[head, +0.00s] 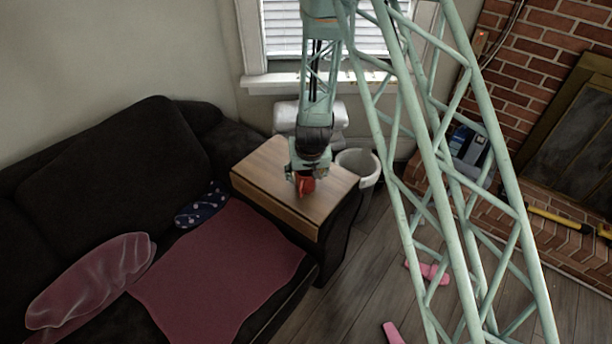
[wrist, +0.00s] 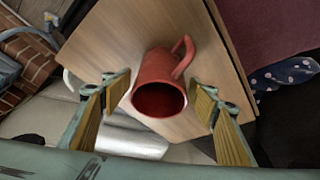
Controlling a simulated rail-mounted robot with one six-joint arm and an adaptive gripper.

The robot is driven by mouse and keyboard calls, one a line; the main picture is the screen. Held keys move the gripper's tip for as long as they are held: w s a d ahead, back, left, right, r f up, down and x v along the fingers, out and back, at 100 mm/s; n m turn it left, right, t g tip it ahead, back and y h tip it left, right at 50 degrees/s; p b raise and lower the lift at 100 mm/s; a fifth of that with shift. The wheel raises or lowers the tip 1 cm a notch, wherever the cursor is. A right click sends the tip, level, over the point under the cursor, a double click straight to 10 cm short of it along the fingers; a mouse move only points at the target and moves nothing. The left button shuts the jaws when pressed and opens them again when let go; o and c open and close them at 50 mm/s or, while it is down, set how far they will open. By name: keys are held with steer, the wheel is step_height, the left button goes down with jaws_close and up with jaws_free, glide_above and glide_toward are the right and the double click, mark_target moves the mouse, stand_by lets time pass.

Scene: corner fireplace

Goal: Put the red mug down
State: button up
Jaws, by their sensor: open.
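The red mug (wrist: 160,85) is between the two fingers of my gripper (wrist: 162,100) in the wrist view, with its mouth toward the camera and its handle to the upper right. Gaps show between the mug and both fingers, so the gripper is open around it. In the head view the mug (head: 306,185) is partly hidden by my gripper (head: 304,178), over the wooden side table (head: 270,165). The wooden top (wrist: 110,35) shows behind the mug in the wrist view. Contact between mug and table cannot be made out clearly.
A dark sofa (head: 100,160) with a red blanket (head: 220,265) and a spotted blue cloth (head: 201,208) adjoins the table on the left. A white bin (head: 368,172) stands to its right. Pink items (head: 428,272) lie on the floor near the brick hearth.

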steer(key=shift+r, duration=0.1)
steer(key=p+v, duration=0.3)
steer(key=v, duration=0.9)
stand_by(1.1)
steer(key=s+d+r, duration=0.3)
steer(key=s+r, duration=0.2)
steer(key=r, duration=0.5)
steer(key=s+d+r+y, duration=0.1)
steer(key=s+d+r, duration=0.35)
steer(key=r, duration=0.55)
steer(key=s+d+r, duration=0.2)
steer(key=s+r, duration=0.3)
steer(key=r, duration=0.5)
steer(key=s+d+r, duration=0.4)
steer(key=s, duration=0.6)
steer(key=s+d+r+m+h, duration=0.1)
steer(key=s+d+r, duration=0.3)
steer(key=s, duration=0.6)
steer(key=s+d+r, duration=0.4)
steer(key=s+r, duration=0.1)
steer(key=s, duration=0.6)
steer(key=shift+m+h, duration=0.3)
